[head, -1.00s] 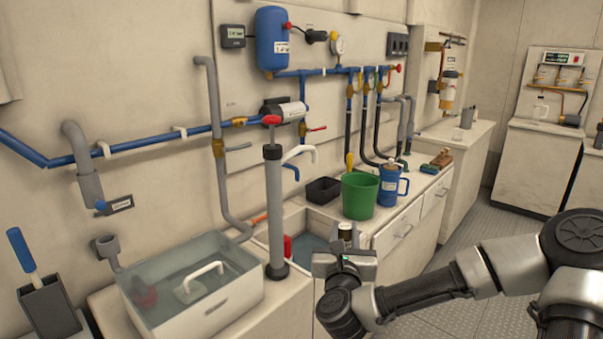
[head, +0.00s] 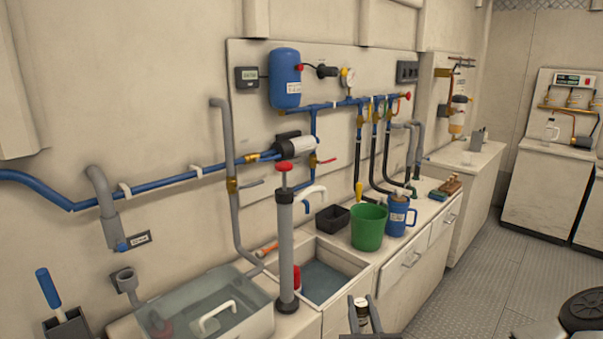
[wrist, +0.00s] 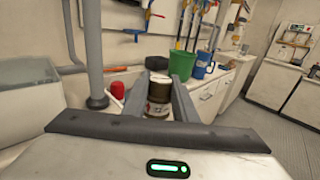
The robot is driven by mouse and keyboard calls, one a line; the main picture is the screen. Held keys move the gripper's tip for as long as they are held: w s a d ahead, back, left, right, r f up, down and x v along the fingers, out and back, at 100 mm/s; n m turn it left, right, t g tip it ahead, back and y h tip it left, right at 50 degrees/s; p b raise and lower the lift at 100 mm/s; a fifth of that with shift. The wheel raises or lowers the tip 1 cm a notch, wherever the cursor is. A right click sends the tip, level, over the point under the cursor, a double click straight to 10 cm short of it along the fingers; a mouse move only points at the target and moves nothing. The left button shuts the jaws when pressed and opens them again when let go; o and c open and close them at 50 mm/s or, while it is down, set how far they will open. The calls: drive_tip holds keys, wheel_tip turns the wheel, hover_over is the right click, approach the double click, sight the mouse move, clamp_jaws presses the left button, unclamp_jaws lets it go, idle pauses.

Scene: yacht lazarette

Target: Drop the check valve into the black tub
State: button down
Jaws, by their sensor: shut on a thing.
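My gripper (head: 363,304) is at the bottom of the head view, pointing up the picture, with its fingers shut on a small upright cylinder that I take to be the check valve (head: 361,312). In the wrist view the check valve (wrist: 158,97) has a pale top, a dark band and a label, and sits between both fingers. The black tub (head: 332,218) stands on the counter behind the sink, left of the green bucket. It also shows in the wrist view (wrist: 157,63), beyond the held valve. The tub's inside is mostly hidden.
A water-filled sink (head: 325,282) lies between my gripper and the tub. A grey hand pump (head: 286,245) stands upright left of it. The green bucket (head: 368,228) and a blue jug (head: 398,216) stand right of the tub. A clear water tank (head: 215,305) is at the left.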

wheel_tip(320, 180, up, 12)
drive_tip(key=p, duration=0.9)
drive_tip(key=shift+r+p, duration=0.15)
drive_tip(key=shift+p, duration=0.25)
